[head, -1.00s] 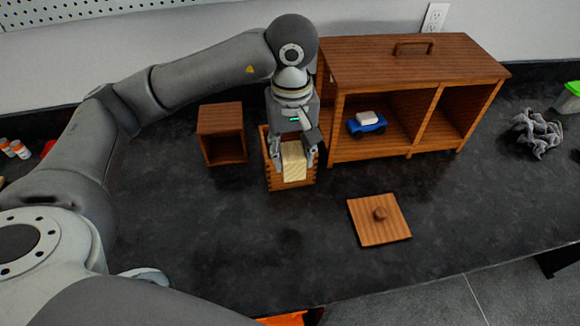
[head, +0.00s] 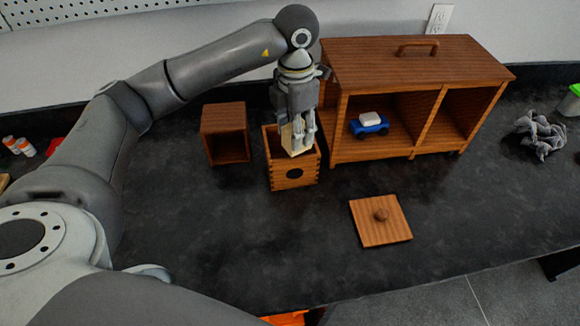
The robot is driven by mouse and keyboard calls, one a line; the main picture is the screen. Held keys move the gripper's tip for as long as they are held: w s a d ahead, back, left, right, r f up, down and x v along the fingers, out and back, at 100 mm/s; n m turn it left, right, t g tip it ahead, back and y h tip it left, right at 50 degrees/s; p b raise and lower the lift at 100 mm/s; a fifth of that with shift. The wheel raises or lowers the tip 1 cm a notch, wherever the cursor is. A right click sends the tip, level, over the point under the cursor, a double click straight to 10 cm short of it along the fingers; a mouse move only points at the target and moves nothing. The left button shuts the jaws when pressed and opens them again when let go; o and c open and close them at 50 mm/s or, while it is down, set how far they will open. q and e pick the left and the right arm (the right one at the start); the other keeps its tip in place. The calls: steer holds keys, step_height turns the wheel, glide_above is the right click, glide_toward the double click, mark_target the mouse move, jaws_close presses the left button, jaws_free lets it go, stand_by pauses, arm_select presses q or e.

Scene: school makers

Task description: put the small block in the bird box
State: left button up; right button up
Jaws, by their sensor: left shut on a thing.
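The small block (head: 287,136) is pale wood. It is held between the fingers of my left gripper (head: 298,146), which points down and is shut on it. The bird box (head: 293,175) is an open-topped brown wooden box with finger-jointed corners and a dark round hole in its front. The block and fingertips are at its open top, behind the front rim. I cannot tell how deep the block sits, and the fingers partly hide it. A square wooden lid (head: 372,226) with a round knob lies on the table to the front right. My right gripper is not in view.
A small open wooden cubby (head: 222,117) stands left of the bird box. A large two-bay wooden cabinet (head: 420,62) stands close on its right, with a blue toy car (head: 369,126) inside. A grey crumpled object (head: 540,135) lies far right. The dark front tabletop is mostly clear.

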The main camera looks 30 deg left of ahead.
mark_target(290, 128)
arm_select(q)
steer(key=n, duration=0.2)
steer(key=w+n, duration=0.1)
steer(key=shift+a+f+n, duration=0.2)
steer(key=shift+a+n, duration=0.2)
steer(key=f+n, duration=0.1)
steer(key=n, duration=0.2)
steer(key=w+a+f+n, duration=0.1)
steer(key=n, duration=0.2)
steer(key=w+a+f+n, duration=0.1)
steer(key=n, duration=0.2)
steer(key=shift+w+a+n, duration=0.15)
steer(key=shift+w+n, duration=0.05)
steer(key=shift+n, duration=0.4)
step_height(290, 128, down, 10)
steer(key=shift+p, duration=0.65)
steer(key=shift+f, duration=0.1)
